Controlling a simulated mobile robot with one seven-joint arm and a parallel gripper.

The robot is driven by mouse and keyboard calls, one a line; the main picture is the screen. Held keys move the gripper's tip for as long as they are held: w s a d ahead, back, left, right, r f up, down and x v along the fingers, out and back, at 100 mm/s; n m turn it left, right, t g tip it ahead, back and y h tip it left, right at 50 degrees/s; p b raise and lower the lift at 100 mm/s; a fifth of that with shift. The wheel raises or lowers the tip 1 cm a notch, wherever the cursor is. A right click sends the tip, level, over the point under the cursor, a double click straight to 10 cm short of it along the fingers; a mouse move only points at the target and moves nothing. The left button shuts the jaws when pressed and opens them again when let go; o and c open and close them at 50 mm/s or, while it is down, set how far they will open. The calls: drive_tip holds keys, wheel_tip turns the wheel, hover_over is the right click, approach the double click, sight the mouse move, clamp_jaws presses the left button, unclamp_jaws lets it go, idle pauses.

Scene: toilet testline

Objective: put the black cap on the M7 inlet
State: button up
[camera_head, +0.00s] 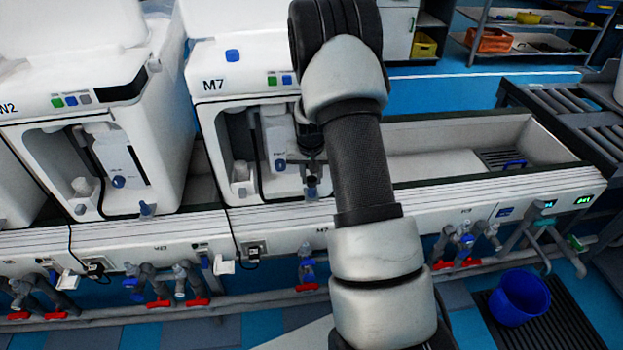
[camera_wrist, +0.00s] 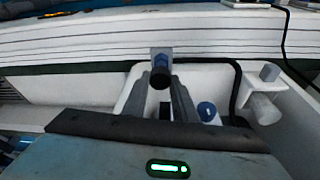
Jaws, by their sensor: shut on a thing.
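The M7 machine (camera_head: 214,85) is a white unit with an open front bay. Its inlet (camera_head: 311,190) is a small blue fitting at the bay's front edge, and in the wrist view a grey-blue fitting (camera_wrist: 161,54). My gripper (camera_head: 312,172) points down just above the inlet, partly hidden by my arm. In the wrist view its fingertips (camera_wrist: 160,84) are closed around a dark round piece, the black cap (camera_wrist: 158,81). The cap overlaps the inlet in this view; I cannot tell whether they touch. The cap is not clear in the head view.
A blue oval part (camera_wrist: 206,111) and a white cylindrical part (camera_wrist: 263,105) stand inside the bay near my fingers. The bay walls are close around my gripper. An open trough (camera_head: 440,165) lies right. A blue bucket (camera_head: 519,298) is on the floor.

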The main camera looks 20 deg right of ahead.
drive_tip(key=shift+f+b, duration=0.45)
drive_tip(key=shift+f, duration=0.25)
drive_tip(key=o, duration=1)
drive_tip(key=shift+r, duration=0.1)
